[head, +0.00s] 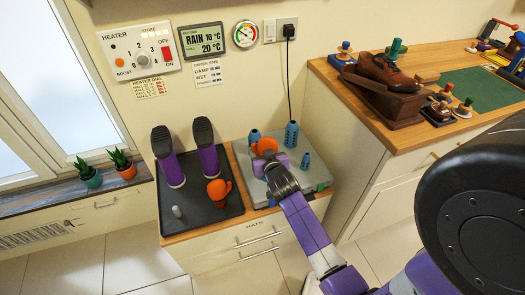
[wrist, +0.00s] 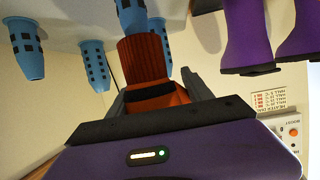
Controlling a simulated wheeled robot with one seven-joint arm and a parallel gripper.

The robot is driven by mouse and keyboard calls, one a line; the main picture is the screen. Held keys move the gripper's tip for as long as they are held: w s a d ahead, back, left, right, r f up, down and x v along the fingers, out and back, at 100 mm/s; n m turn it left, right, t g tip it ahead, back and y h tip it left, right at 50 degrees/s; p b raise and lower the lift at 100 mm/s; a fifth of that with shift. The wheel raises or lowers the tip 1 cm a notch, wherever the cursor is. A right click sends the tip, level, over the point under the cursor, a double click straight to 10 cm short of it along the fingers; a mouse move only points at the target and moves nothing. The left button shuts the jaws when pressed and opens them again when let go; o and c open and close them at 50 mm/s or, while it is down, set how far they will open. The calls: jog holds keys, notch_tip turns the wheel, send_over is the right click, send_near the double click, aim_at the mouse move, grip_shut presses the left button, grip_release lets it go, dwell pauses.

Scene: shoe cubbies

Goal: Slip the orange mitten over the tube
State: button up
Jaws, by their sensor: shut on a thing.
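My gripper (head: 272,165) is shut on an orange mitten (head: 264,147) above the grey dryer plate (head: 315,180). In the wrist view, which looks upside down, the mitten's ribbed cuff (wrist: 143,58) points toward the plate. A blue tube with dark holes (wrist: 130,14) meets the cuff's edge in that picture; I cannot tell if its tip is inside or behind. Another blue tube (wrist: 161,38) shows just beside the cuff. More blue tubes stand clear of the mitten, one at the back right (head: 291,134) and a smaller one (head: 305,161) at the right.
A black tray (head: 200,222) left of the dryer holds two purple boots (head: 208,150), a second orange mitten (head: 219,190) and a small grey cylinder (head: 177,211). A wooden-topped counter (head: 335,85) with a brown shoe (head: 385,70) stands to the right. A cable (head: 290,80) hangs behind the dryer.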

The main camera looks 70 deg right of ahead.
jog(key=shift+f+b, duration=3.1)
jog(key=shift+f, duration=0.4)
jog(key=o, duration=1.4)
jog(key=v, duration=0.7)
jog(key=shift+s+a+r+p, duration=0.15)
jog(key=shift+s+a+p, duration=0.05)
jog(key=shift+a+p, duration=0.15)
